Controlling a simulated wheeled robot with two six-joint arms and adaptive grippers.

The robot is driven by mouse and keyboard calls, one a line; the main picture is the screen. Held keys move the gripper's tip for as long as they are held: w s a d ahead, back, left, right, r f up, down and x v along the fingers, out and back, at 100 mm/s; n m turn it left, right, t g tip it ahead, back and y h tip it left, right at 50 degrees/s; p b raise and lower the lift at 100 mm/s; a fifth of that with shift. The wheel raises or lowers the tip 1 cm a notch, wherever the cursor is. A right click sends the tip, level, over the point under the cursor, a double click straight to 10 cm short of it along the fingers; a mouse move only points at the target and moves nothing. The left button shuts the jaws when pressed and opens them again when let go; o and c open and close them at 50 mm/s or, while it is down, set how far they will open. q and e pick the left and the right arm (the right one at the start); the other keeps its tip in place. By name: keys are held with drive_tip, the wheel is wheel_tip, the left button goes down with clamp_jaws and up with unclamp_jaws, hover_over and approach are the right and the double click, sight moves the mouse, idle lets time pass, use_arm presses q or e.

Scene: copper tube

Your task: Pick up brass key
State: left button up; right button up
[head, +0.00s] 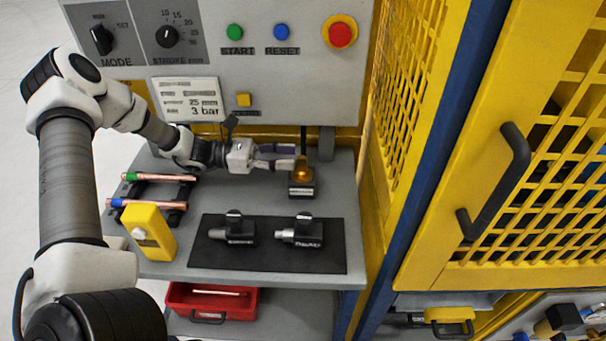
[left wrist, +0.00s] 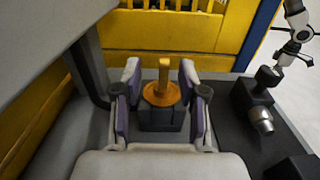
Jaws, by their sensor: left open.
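The brass key (head: 301,168) stands upright in a small dark block (head: 301,190) at the back right of the grey bench. In the left wrist view the brass key (left wrist: 162,88) shows a round flange with an upright tab, above the dark block (left wrist: 160,118). My left gripper (head: 285,157) is open, just left of the key in the head view. In the left wrist view its two fingers (left wrist: 161,100) stand on either side of the key, with visible gaps. My right gripper is not identifiable in the head view.
A black mat (head: 270,258) with two dark metal tools lies in front of the key. Copper tubes (head: 160,177) on a rack and a yellow box (head: 148,232) are at left. The control panel (head: 290,85) rises behind; a yellow mesh guard (head: 405,75) stands at right.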

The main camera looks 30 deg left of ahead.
sight(299, 157)
use_arm(q)
drive_tip(key=d, duration=0.2)
drive_tip(key=w+d, duration=0.1)
drive_tip(key=shift+w+d+r, duration=0.15)
drive_tip(key=shift+d+r, duration=0.05)
drive_tip(key=shift+d, duration=0.2)
drive_tip(key=shift+w+f, duration=0.15)
drive_tip(key=shift+w, duration=0.2)
drive_tip(key=shift+s, duration=0.2)
clamp_jaws()
drive_tip(key=shift+w, duration=0.1)
